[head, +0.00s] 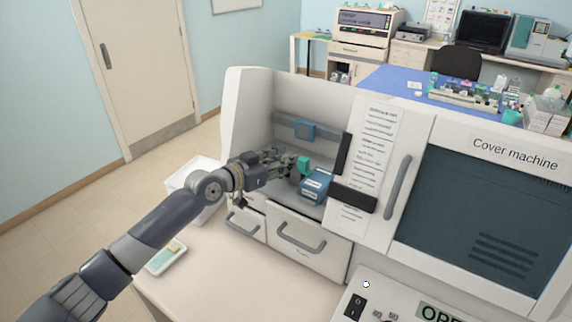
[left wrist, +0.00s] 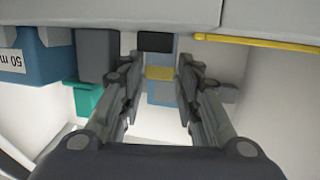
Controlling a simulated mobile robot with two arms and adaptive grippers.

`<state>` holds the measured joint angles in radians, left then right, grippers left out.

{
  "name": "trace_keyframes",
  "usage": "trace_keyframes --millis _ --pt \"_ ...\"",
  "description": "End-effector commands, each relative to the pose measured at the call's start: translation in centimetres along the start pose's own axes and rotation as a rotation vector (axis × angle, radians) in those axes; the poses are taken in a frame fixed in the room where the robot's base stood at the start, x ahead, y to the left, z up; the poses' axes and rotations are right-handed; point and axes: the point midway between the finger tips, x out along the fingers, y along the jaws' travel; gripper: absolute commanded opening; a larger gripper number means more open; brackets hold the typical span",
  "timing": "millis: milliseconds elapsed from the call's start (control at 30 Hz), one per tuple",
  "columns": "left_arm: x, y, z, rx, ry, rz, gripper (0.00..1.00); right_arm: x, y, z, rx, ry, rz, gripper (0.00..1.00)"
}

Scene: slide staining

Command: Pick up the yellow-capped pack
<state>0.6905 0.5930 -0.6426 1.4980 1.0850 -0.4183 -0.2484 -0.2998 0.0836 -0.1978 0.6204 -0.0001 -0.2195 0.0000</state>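The yellow-capped pack shows in the left wrist view as a yellow cap (left wrist: 160,73) with a blue body (left wrist: 161,96) below it, ahead of my left gripper and lined up with the gap between the fingers. I cannot clearly pick out its yellow cap in the head view. My left gripper (head: 290,163) reaches into the open compartment of the white machine. In the left wrist view its two fingers (left wrist: 159,75) are apart, with nothing gripped between them. My right gripper is not in view.
A blue labelled box (head: 316,185) and a teal piece (head: 304,165) are close beside my left gripper. A blue block (head: 304,129) is on the compartment's back wall. The white machine's side wall (head: 246,110) and open door (head: 372,150) flank the opening.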

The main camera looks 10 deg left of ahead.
Motion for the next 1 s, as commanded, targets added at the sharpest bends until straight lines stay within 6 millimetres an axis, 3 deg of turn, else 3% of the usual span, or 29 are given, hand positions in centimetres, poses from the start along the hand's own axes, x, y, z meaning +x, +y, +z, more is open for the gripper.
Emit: trace_keyframes --millis 33,133,567,833,900,1000 --pt "0.0 0.0 0.0 0.0 0.0 0.0 0.27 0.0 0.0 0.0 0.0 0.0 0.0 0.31" --pt "0.0 0.0 0.0 0.0 0.0 0.0 0.04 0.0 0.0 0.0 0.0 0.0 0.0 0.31" --pt "-0.1 0.0 -0.2 0.0 0.001 0.0 0.03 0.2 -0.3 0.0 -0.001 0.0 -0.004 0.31" --pt "-0.5 -0.1 -2.5 0.004 0.004 0.0 0.03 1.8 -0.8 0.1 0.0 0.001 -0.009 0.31" --pt "-0.9 0.0 -3.4 0.004 0.003 -0.001 0.03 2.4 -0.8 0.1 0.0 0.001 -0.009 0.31" --pt "-2.3 0.5 -3.0 0.002 -0.001 0.0 0.03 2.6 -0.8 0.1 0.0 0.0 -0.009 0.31"
